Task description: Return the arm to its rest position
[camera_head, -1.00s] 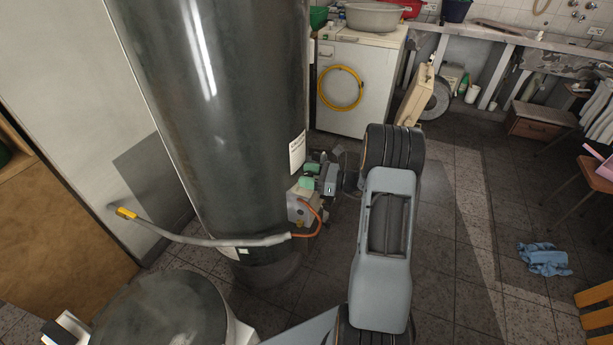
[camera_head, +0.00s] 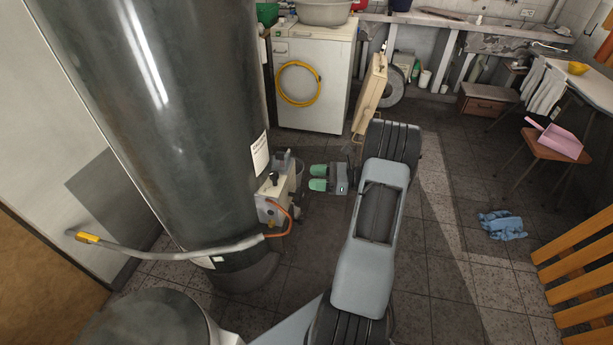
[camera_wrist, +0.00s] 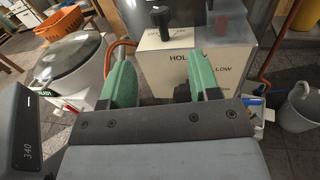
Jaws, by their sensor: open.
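My gripper (camera_head: 318,178) has green fingers and is open and empty. In the head view it stands just right of a beige control box (camera_head: 277,195) on the dark boiler tank (camera_head: 175,110), with a gap between them. The wrist view shows the two green fingers (camera_wrist: 154,85) apart, pointing toward the box (camera_wrist: 200,58), which carries a black knob (camera_wrist: 161,17) and partly legible lettering. My arm reaches in from the bottom of the head view.
A grey hose (camera_head: 165,247) and an orange cable (camera_head: 279,211) run by the box. A white washing machine (camera_head: 316,75) stands behind. A pink dustpan (camera_head: 554,139) lies on a stool, and a blue cloth (camera_head: 502,226) on the floor. The tiled floor (camera_head: 440,250) right of my arm is mostly clear.

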